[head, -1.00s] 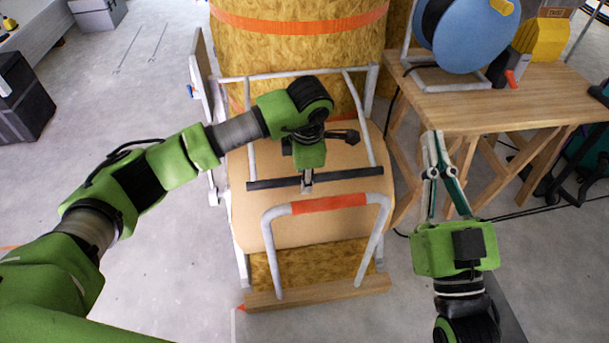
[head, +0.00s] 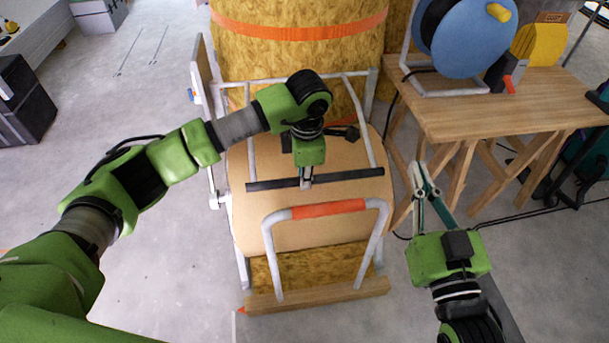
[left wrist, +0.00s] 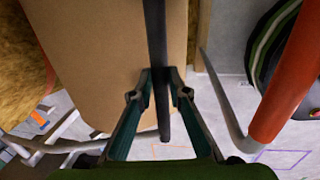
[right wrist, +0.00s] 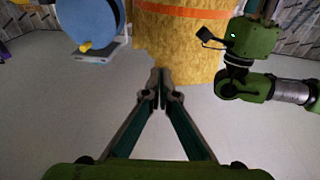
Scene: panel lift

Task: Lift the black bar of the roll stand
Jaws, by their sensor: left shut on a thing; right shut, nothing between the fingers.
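The black bar (head: 345,175) runs across the roll stand (head: 251,145) in front of a tan panel. My left gripper (head: 306,184) is shut on the bar near its middle; the fingers hide a short piece of it. In the left wrist view the bar (left wrist: 155,40) passes between the fingertips of the left gripper (left wrist: 159,78). My right gripper (head: 416,166) is shut and empty, to the right of the stand and apart from it. The right wrist view shows its fingertips (right wrist: 161,80) together with nothing between them.
A grey hoop handle with an orange band (head: 328,208) stands in front of the bar. A wooden table (head: 490,104) with a blue reel (head: 470,40) is at the right. A large wood-chip roll (head: 298,55) is behind.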

